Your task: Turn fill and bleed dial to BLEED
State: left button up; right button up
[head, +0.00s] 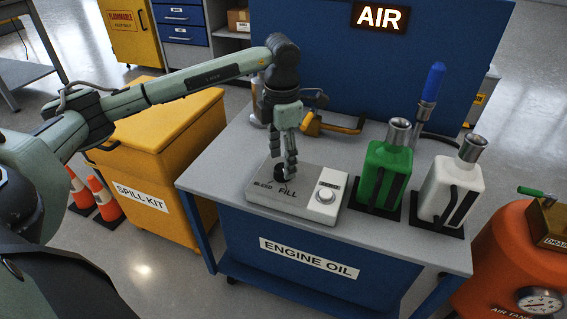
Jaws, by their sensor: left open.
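The fill and bleed dial (281,174) is a small dark knob on top of a flat grey box (270,202) on the bench. The words BLEED and FILL are printed on the box in front of the dial, BLEED to the left of FILL. My left gripper (287,168) points down from above, with its open fingers right at the dial. The fingers partly hide the dial, so I cannot tell where it points or whether they touch it. My right gripper is out of view.
A round pale knob (327,195) sits at the box's right end. Right of it stand a green bottle (384,165) and a white bottle (441,185). A yellow-handled tool (335,126) lies behind my gripper. A yellow spill kit bin (160,150) stands left of the bench (225,160).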

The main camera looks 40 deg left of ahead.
pick_arm(q)
jog(key=shift+f, duration=1.15)
jog(key=shift+w, duration=0.1)
jog(key=c, duration=1.2)
